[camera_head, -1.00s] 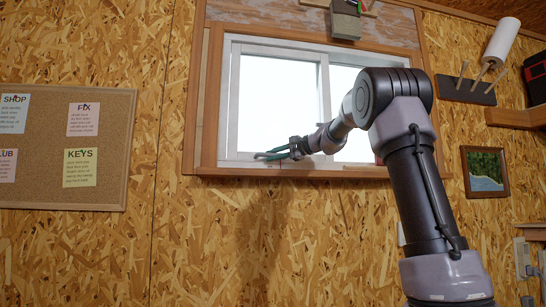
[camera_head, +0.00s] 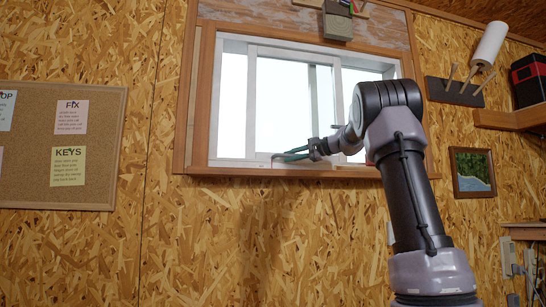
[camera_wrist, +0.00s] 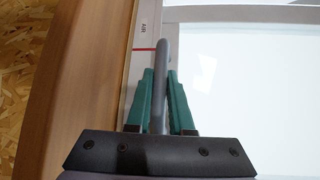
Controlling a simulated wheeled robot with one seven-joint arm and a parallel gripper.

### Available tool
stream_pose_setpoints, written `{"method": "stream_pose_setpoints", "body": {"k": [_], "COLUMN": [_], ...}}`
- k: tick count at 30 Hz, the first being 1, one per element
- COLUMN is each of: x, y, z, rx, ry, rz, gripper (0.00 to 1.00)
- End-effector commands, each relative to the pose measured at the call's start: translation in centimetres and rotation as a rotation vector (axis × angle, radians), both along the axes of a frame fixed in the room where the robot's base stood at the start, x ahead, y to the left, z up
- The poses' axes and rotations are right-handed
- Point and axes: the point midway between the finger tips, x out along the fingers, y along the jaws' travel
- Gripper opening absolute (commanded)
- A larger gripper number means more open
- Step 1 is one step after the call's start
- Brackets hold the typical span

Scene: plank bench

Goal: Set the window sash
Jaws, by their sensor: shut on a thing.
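The white-framed window sash (camera_head: 250,105) stands in a wood-trimmed window, its left stile clear of the left jamb, leaving a gap there. My gripper (camera_head: 283,156) is at the sash's lower edge. In the wrist view, its green fingers (camera_wrist: 161,85) are shut on a grey upright bar, the sash handle (camera_wrist: 160,55). A white track strip (camera_wrist: 140,62) beside it carries a red line (camera_wrist: 144,50) and a small label, apparently "AIR" (camera_wrist: 144,27). The red line meets the handle near its tip. The handle is mostly hidden in the head view.
A wooden window frame (camera_head: 183,110) surrounds the opening. A grey box (camera_head: 338,22) hangs above it. A corkboard (camera_head: 100,190) is at left; a peg rack (camera_head: 455,92), a shelf (camera_head: 505,118) and a picture (camera_head: 472,172) are at right. The wall below the window is clear.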

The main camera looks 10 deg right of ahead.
Motion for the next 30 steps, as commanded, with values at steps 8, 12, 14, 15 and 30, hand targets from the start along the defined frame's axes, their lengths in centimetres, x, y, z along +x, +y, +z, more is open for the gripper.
{"method": "stream_pose_setpoints", "body": {"k": [8, 12, 14, 15, 30], "x": [0.1, 0.1, 0.1, 0.1, 0.0], "y": [-7.0, -8.9, -9.3, -9.5, -9.9], "z": [-0.3, -0.2, -0.2, -0.2, -0.2], "rx": [-0.003, -0.001, -0.001, -0.001, -0.002], "ry": [0.004, 0.004, 0.004, 0.004, 0.003], "rz": [-0.007, -0.006, -0.004, -0.004, -0.003], "gripper": [0.0, 0.0, 0.0, 0.0, 0.47]}}
